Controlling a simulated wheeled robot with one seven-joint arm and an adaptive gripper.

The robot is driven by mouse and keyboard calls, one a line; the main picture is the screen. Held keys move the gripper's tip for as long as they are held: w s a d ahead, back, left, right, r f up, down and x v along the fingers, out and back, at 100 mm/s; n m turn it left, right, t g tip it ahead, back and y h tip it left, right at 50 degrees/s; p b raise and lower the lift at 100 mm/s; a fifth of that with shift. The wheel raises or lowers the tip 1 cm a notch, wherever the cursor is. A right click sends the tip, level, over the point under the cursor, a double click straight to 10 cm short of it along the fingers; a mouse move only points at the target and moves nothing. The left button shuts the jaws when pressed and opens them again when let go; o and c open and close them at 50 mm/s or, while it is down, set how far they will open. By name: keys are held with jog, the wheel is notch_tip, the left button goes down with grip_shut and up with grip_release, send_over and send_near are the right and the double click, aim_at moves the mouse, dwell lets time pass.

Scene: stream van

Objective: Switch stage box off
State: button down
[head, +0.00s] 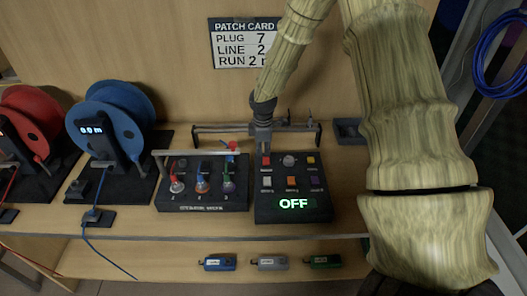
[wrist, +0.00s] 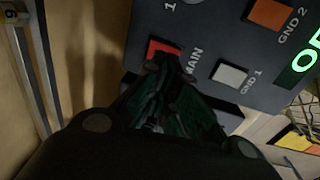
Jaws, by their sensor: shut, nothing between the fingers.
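The stage box, a dark box (head: 318,207) on the shelf, has coloured buttons and a green display reading OFF (head: 293,204). In the wrist view, part of the same display (wrist: 305,60) glows at the right edge. The red MAIN button (wrist: 165,50) is partly hidden by my fingertips; it also shows in the head view (head: 266,161). My gripper (head: 263,150) points down, shut and empty, at the red button. In the wrist view, the fingertips (wrist: 170,66) are right at it; whether they touch cannot be told. A white GND 1 button (wrist: 230,75) and orange GND 2 button (wrist: 271,14) are beside it.
A dark panel (head: 203,205) with coloured plugs stands left of the box. Blue (head: 128,100) and red (head: 30,112) cable reels stand further left. A low rail (head: 225,129) runs behind. Several small devices, one blue (head: 219,262), lie on the lower shelf.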

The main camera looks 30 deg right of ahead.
aim_at(263, 159)
jog(key=shift+r+p, duration=0.35)
jog(key=shift+r, duration=0.35)
jog(key=shift+w+r+b, duration=0.1)
jog(key=shift+w+b, duration=0.05)
jog(key=shift+b, duration=0.35)
notch_tip(263, 159, up, 9)
jog(key=b, duration=0.2)
jog(key=shift+w+d, duration=0.35)
jog(key=shift+w, duration=0.05)
jog(key=shift+r, duration=0.1)
